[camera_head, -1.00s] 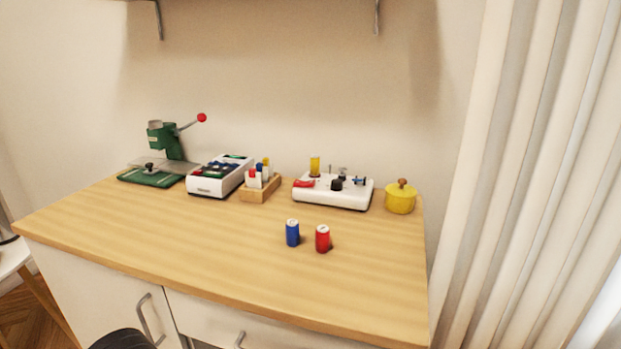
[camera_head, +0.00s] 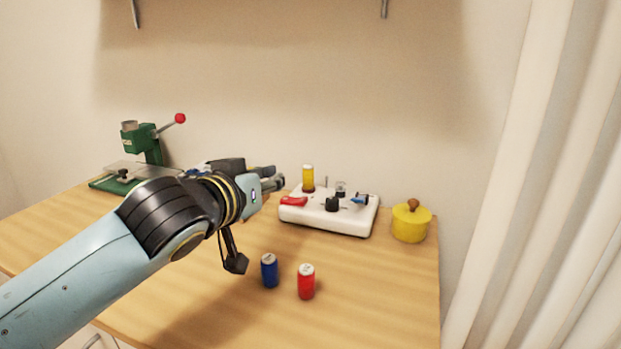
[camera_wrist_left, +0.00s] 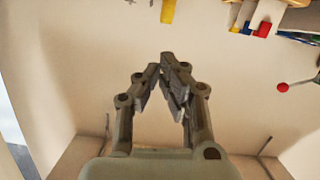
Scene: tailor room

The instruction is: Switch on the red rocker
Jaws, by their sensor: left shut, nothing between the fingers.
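The red rocker (camera_head: 293,201) sits on the left part of a white box (camera_head: 330,218) at the back of the table. The rocker is not visible in that view. My right gripper is out of view.
A blue spool (camera_head: 269,270) and a red spool (camera_head: 306,281) stand in front of the box. A yellow pot (camera_head: 411,222) is to its right. A green press (camera_head: 143,145) with a red-knobbed lever stands at the left. My left arm hides the table's middle left.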

